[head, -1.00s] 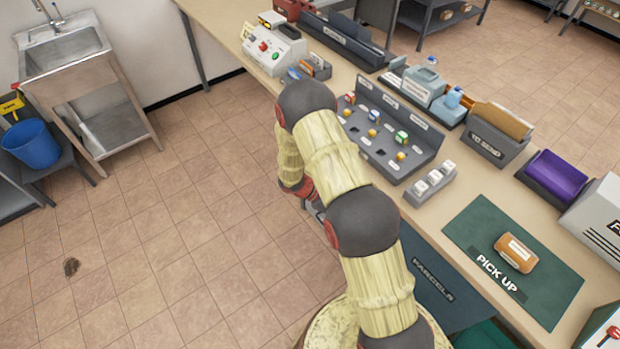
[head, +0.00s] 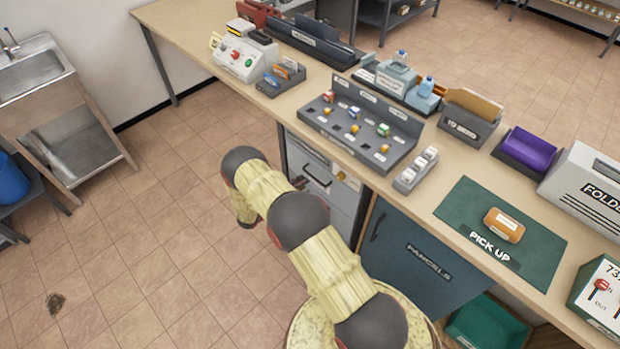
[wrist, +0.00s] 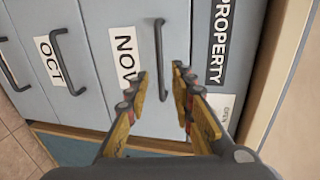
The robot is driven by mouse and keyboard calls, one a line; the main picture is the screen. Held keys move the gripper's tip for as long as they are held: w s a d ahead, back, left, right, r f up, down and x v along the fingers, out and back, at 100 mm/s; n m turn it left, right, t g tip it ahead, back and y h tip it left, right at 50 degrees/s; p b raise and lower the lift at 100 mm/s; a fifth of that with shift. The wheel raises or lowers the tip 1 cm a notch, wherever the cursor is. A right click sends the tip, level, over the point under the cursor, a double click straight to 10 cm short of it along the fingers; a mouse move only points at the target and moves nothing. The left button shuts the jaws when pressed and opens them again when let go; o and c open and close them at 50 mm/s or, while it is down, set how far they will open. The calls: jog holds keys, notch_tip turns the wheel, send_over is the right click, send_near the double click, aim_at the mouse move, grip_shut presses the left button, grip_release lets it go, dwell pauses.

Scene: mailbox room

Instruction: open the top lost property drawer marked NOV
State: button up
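The drawer marked NOV (wrist: 105,20) has a light grey front and looks shut in the wrist view. Its dark bar handle (wrist: 160,45) stands out from the front beside the NOV label (wrist: 125,60). My gripper (wrist: 160,72) is open, its two yellow-and-dark fingers one on each side of the handle in the picture. I cannot tell whether they touch it. In the head view the grey drawer unit (head: 345,197) stands under the counter, partly behind my arm. My gripper is not visible there.
The OCT drawer (wrist: 75,50) and another handle lie left of NOV in the wrist view; a PROPERTY label (wrist: 220,40) lies right. In the head view a blue PARCELS door (head: 415,265) adjoins the drawers, under the counter (head: 405,205).

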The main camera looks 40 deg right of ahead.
aim_at(313, 176)
jog(key=shift+b+x, duration=0.7)
jog(key=shift+x, duration=3.2)
jog(key=shift+s, duration=0.1)
jog(key=shift+c, duration=1.4)
grip_shut()
